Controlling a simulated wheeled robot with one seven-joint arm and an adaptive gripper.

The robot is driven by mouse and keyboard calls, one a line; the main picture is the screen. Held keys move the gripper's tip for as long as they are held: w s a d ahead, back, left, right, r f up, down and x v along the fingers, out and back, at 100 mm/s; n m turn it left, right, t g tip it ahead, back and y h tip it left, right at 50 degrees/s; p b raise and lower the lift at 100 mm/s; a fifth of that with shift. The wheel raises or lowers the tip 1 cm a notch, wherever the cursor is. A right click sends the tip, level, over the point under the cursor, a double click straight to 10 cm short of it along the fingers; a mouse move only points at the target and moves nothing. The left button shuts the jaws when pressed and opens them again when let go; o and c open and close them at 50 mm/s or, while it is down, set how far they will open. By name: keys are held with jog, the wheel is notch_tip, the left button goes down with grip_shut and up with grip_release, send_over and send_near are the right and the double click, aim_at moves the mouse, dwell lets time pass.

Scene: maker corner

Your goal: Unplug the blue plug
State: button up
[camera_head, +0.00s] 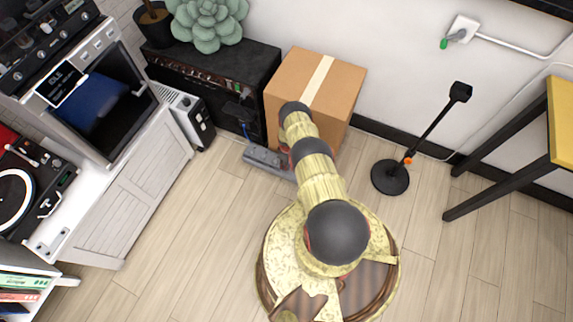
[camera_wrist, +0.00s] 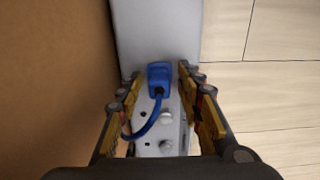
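The blue plug (camera_wrist: 160,75) sits on the grey power strip (camera_wrist: 158,25) in the wrist view, with its blue cord curving down and left. My gripper (camera_wrist: 157,80) is open, with one finger on each side of the plug.
A cardboard box (camera_head: 345,85) stands right behind the strip and close to my arm. A black amplifier (camera_head: 220,75) and a white heater (camera_head: 190,115) stand to the left. A black stand (camera_head: 390,178) is at right. The floor in front of the strip is clear.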

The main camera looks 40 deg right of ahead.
jog(key=shift+c, duration=0.4)
jog(key=c, duration=0.8)
grip_shut()
jog(key=shift+r, duration=0.1)
jog(key=shift+r+p, duration=1.95)
jog(key=shift+r, duration=1)
